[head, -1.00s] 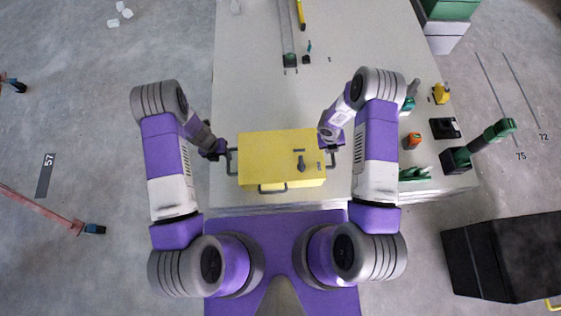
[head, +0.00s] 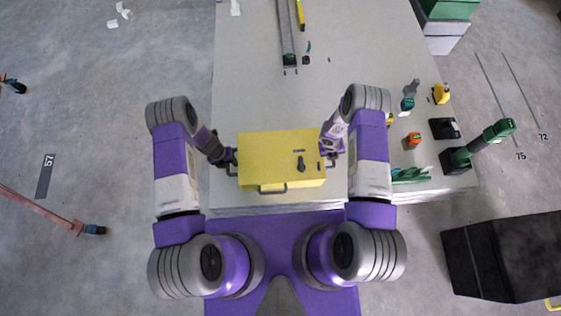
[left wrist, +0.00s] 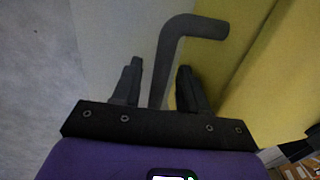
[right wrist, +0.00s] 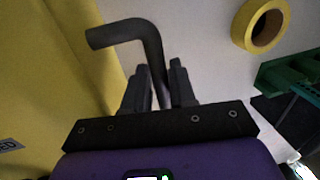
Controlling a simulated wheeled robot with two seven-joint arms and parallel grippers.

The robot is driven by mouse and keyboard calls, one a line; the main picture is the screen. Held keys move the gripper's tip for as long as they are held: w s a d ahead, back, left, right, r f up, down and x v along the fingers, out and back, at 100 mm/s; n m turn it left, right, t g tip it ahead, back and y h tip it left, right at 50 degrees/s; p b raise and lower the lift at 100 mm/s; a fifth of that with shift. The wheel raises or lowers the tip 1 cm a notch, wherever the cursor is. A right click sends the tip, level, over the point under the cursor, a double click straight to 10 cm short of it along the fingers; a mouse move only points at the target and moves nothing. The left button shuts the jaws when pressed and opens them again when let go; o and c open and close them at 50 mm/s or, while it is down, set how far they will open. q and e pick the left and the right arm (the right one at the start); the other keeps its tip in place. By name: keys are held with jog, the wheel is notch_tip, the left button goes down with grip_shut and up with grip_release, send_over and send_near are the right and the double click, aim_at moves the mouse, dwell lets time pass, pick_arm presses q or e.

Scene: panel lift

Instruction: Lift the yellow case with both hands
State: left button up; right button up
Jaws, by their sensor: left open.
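The yellow case (head: 270,150) lies on the pale table near its front edge, with a dark bar handle on each side and one at the front. My left gripper (head: 233,161) is at the case's left side. In the left wrist view its open fingers (left wrist: 158,85) stand either side of the left handle (left wrist: 172,48), with a gap visible. My right gripper (head: 328,152) is at the right side.
On the table to the right are a yellow tape roll (right wrist: 264,24), an orange item (head: 413,139), a black box (head: 444,128) and green tools (head: 410,174). A rail-like strip (head: 287,40) lies at the back.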

pick_arm(q)
jog(key=c, duration=0.4)
pick_arm(e)
jog(key=c, duration=0.5)
pick_arm(q)
grip_shut()
pick_arm(e)
grip_shut()
jog(key=shift+w, duration=0.1)
